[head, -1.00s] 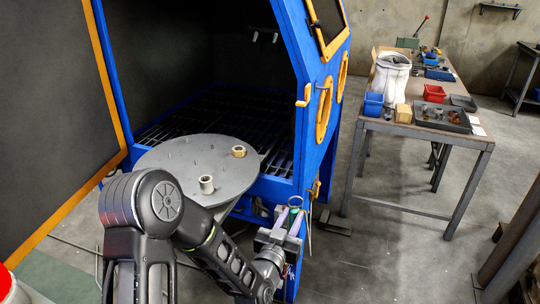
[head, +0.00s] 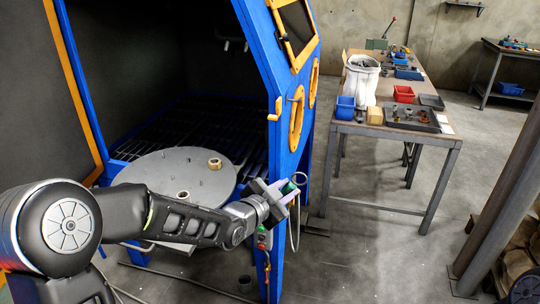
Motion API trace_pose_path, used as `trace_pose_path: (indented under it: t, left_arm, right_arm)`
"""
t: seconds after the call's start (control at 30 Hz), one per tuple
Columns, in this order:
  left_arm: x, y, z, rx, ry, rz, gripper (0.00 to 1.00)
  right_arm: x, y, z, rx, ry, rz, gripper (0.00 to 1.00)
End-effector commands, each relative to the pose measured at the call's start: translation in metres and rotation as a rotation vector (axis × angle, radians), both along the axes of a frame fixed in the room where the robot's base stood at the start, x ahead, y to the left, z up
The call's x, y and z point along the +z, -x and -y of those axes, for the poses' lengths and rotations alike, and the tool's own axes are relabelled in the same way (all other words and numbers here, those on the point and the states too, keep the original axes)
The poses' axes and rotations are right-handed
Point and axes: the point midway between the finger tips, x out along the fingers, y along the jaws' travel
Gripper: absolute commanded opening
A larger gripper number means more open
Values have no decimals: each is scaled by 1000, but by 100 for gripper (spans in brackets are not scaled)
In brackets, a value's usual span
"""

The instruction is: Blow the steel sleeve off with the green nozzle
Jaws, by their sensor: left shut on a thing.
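The round grey turntable (head: 150,165) sits at the front of the open blue cabinet, with several pins standing on it. A pale metal sleeve (head: 183,195) stands on its near side, its lower part hidden behind my left arm. A brass-coloured ring (head: 214,163) stands farther back on the plate. My left gripper (head: 287,191) is shut on a green-bodied piece, seemingly the green nozzle (head: 289,187), beside the cabinet's front post, right of the turntable and apart from it. The nozzle's tip is too small to make out. My right gripper is not in view.
The blue cabinet (head: 270,60) stands open, its door to the left. A hose loop (head: 297,225) hangs below my left gripper. A workbench (head: 400,133) with bins stands at right; floor between is clear.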

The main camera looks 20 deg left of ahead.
Motion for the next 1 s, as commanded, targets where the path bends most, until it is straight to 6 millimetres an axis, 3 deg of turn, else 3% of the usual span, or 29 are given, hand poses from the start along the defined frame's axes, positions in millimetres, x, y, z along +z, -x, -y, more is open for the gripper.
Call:
trace_pose_path:
  t: [0.03,0.1,0.27,0.77,1.0]
  left_arm:
    - [29,-1,-5,-25,-82,4,0]
    - [50,1,-14,-56,-195,-5,0]
    - [74,7,-34,-78,-340,-19,0]
    - [78,9,-41,-80,-376,-27,0]
    - [72,10,-54,-78,-375,-30,0]
  right_arm:
    - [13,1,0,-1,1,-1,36]
    - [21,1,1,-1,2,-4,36]
    - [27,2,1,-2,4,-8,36]
    - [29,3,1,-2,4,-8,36]
    - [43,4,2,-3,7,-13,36]
